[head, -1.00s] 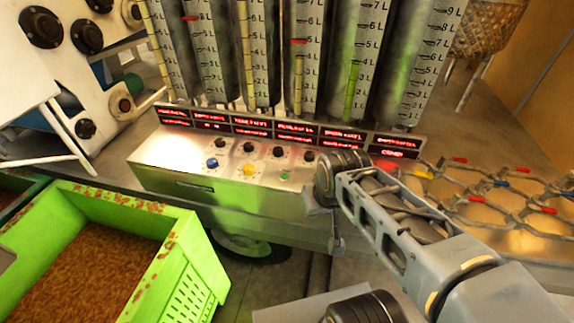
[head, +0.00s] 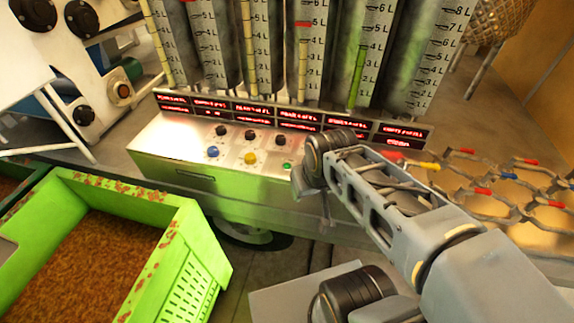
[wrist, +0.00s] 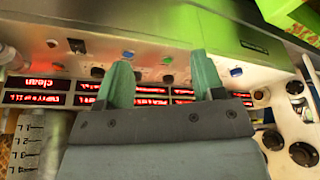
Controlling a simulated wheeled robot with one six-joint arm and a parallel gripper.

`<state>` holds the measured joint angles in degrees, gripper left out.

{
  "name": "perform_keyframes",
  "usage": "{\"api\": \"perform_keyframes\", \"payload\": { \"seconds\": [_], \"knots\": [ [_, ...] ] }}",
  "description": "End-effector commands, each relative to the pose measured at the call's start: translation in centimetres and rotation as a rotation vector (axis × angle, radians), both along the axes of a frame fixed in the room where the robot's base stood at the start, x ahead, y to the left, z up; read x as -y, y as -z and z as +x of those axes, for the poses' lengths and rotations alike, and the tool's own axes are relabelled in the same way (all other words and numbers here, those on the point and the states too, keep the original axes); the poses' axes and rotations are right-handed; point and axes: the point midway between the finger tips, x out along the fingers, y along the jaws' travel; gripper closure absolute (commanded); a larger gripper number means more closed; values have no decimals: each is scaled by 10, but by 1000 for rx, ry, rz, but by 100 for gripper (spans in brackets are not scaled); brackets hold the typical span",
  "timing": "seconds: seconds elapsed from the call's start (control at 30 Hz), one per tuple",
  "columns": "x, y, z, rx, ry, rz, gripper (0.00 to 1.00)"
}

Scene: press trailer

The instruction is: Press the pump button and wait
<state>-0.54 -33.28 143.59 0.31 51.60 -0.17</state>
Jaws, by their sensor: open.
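A silver control box (head: 170,140) carries a row of black knobs and coloured buttons. In the head view I see a blue button (head: 213,152), a yellow button (head: 251,158) and a small green button (head: 287,165) beside my arm. Which button is the pump's, I cannot tell. My gripper (wrist: 162,80) is open and empty, its two green fingers pointing at the panel. Whether it touches the panel is unclear.
Tall graduated cylinders (head: 304,60) stand behind red lit displays (head: 235,113). A green crate (head: 185,265) of brown grain sits at front left. A metal rack (head: 480,190) with coloured tips lies right of my arm. White machinery (head: 95,50) stands at back left.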

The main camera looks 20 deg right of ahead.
Motion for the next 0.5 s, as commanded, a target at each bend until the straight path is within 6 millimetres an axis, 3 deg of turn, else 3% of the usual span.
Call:
{"api": "perform_keyframes", "payload": {
  "seconds": [0.07,0.5],
  "knots": [
    [0,0,0,0,0,0,46],
    [0,0,0,0,0,0,88]
  ]
}}
